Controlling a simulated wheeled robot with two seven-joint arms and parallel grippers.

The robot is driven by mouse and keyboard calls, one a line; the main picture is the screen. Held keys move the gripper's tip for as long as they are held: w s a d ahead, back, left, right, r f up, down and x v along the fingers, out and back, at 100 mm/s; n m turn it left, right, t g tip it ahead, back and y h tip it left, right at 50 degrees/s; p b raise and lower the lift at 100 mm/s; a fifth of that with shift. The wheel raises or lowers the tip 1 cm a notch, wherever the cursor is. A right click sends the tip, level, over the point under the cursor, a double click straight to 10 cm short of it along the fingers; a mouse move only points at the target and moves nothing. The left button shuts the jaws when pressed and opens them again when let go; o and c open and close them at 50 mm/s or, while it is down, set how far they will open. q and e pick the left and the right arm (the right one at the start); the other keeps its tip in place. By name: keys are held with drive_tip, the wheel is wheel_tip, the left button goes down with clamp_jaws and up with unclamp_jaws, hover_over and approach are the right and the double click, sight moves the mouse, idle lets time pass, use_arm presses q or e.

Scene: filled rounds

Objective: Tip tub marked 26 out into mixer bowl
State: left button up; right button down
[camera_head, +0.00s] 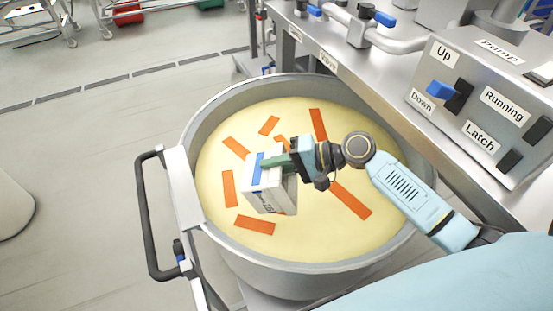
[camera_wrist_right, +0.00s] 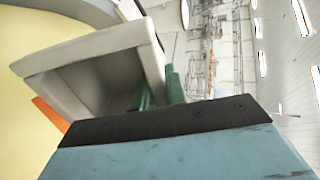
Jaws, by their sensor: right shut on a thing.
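The white tub (camera_head: 264,198), with a blue patch near its top and dark print too small to read surely, is held tilted above the mixer bowl (camera_head: 290,284). My right gripper (camera_head: 277,162) reaches in from the right, its green fingers shut on the tub's wall. In the right wrist view the tub's open mouth (camera_wrist_right: 95,45) shows, and the visible part of its inside looks bare; the green fingers (camera_wrist_right: 160,92) grip its side. The wide metal bowl holds a pale yellow mass (camera_head: 310,240) with several orange strips (camera_head: 255,224) on it. My left gripper is out of view.
A steel bench with a control panel (camera_head: 480,110), marked Up, Down, Running and Latch, stands right of the bowl. A black handle (camera_head: 143,220) juts from the bowl's left side. Pipes with blue valve handles (camera_head: 375,16) are behind. The floor at left is mostly clear.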

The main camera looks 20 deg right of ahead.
sight(249, 170)
drive_tip(key=a+h+p, duration=0.1)
drive_tip(key=p, duration=0.2)
drive_tip(key=w+a+g+h+p, duration=0.1)
drive_tip(key=h+p, duration=0.1)
drive_tip(key=w+a+g+h+p, duration=0.1)
drive_tip(key=a+p, duration=0.1)
drive_tip(key=p, duration=0.1)
drive_tip(key=shift+w+f+h+p, duration=0.1)
drive_tip(key=shift+f+h+p, duration=0.15)
drive_tip(key=shift+h+p, duration=0.15)
drive_tip(key=g+h+p, duration=0.1)
drive_tip(key=p, duration=0.2)
drive_tip(key=a+g+h+p, duration=0.1)
drive_tip(key=h+p, duration=0.1)
drive_tip(key=shift+w+p, duration=0.3)
drive_tip(key=shift+p, duration=0.1)
drive_tip(key=shift+w+a+f+g+h+b, duration=0.15)
drive_tip(key=shift+a+g+h+b, duration=0.15)
drive_tip(key=shift+h, duration=0.2)
drive_tip(key=g+h, duration=0.1)
drive_tip(key=h, duration=0.2)
drive_tip(key=shift+d+g, duration=0.15)
drive_tip(key=shift+g, duration=0.25)
drive_tip(key=shift+r, duration=0.3)
drive_tip(key=shift+r, duration=3.35)
